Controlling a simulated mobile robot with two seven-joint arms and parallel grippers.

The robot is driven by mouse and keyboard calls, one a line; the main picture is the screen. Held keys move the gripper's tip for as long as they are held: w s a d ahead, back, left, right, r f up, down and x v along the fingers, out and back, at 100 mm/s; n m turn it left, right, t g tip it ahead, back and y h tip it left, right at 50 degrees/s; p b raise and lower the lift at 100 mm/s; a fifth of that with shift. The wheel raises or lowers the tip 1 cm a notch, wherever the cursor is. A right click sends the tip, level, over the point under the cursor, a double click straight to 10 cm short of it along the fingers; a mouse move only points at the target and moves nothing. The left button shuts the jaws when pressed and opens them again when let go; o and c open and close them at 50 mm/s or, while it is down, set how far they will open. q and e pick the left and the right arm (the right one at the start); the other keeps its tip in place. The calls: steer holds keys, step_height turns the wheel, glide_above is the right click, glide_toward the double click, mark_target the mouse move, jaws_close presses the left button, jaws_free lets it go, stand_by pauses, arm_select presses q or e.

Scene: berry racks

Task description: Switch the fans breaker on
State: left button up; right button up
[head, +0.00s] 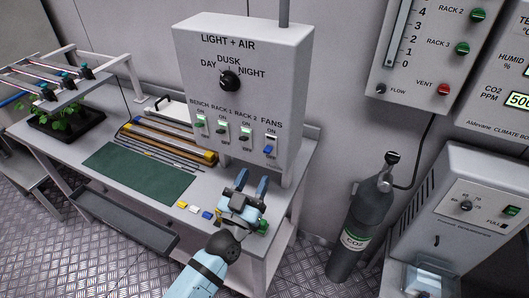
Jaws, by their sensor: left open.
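The grey LIGHT + AIR box (243,60) stands at the back of the bench. The fans breaker (268,149) is the rightmost switch in its lower row, with a blue lever under the FANS and ON labels. The blue lever sits at the lower end of its pale slot, away from the ON mark. My left gripper (252,183) is in front of and below this breaker, apart from it. Its two blue fingers are spread and point up toward the box, with nothing between them. My right gripper is not in view.
A green mat (138,172), rods and small coloured blocks lie on the bench. A CO2 cylinder (362,225) stands right of the bench, with open floor between.

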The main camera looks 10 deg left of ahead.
mark_target(266, 152)
arm_select(q)
steer(key=x, duration=0.6)
steer(key=shift+p, duration=0.4)
steer(key=shift+w+d+r, duration=0.1)
steer(key=shift+w+r, duration=0.05)
steer(key=shift+w, duration=0.25)
jaws_close()
steer(key=r+g+p, duration=0.1)
steer(key=p, duration=0.4)
steer(key=shift+r, duration=0.1)
steer(key=shift+f, duration=0.25)
